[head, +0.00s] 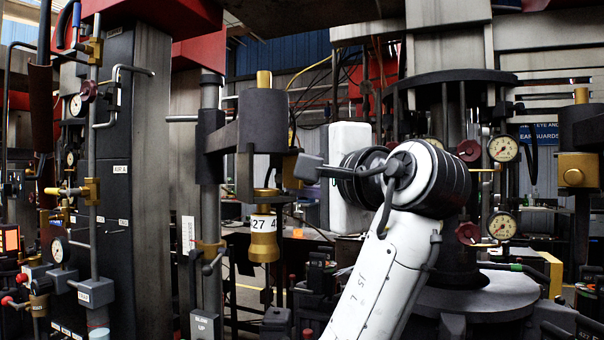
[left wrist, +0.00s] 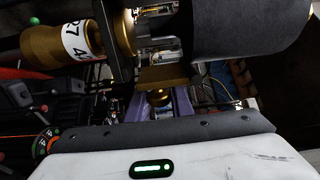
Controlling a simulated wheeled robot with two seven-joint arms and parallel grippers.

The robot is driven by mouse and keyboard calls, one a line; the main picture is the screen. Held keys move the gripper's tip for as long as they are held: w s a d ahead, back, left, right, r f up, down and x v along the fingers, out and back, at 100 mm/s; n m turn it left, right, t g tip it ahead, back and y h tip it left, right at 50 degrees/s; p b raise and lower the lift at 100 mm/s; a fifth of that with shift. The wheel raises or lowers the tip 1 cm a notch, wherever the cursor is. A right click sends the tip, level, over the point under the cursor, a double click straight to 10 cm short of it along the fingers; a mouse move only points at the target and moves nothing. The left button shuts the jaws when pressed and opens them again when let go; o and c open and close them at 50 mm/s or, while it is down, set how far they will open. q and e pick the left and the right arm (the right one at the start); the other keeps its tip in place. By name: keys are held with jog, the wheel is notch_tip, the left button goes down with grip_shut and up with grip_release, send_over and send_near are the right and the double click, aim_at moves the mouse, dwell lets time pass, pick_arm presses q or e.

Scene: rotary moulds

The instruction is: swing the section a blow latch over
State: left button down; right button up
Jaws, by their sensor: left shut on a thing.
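The knob sits just below a brass block (left wrist: 164,78), which seems to belong to the section A blow latch. In the head view, a brass block (head: 291,171) shows beside a dark grey cylindrical housing (head: 263,122). A brass cylinder with a number band (head: 264,240) hangs below the housing. My right gripper is not in view.
A dark vertical post (head: 209,150) stands left of the housing. A tall grey cabinet (head: 118,190) with pipes and gauges is further left. Gauges (head: 503,147) and red handwheels (head: 468,150) crowd the right of my wrist. Little free room shows around the hand.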

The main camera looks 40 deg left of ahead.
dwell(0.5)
pick_arm(q)
jog(key=c, duration=1.9)
grip_release()
jog(key=b+v, duration=0.1)
jog(key=v, duration=0.9)
jog(key=shift+s+b, duration=0.2)
jog(key=shift+b, duration=0.15)
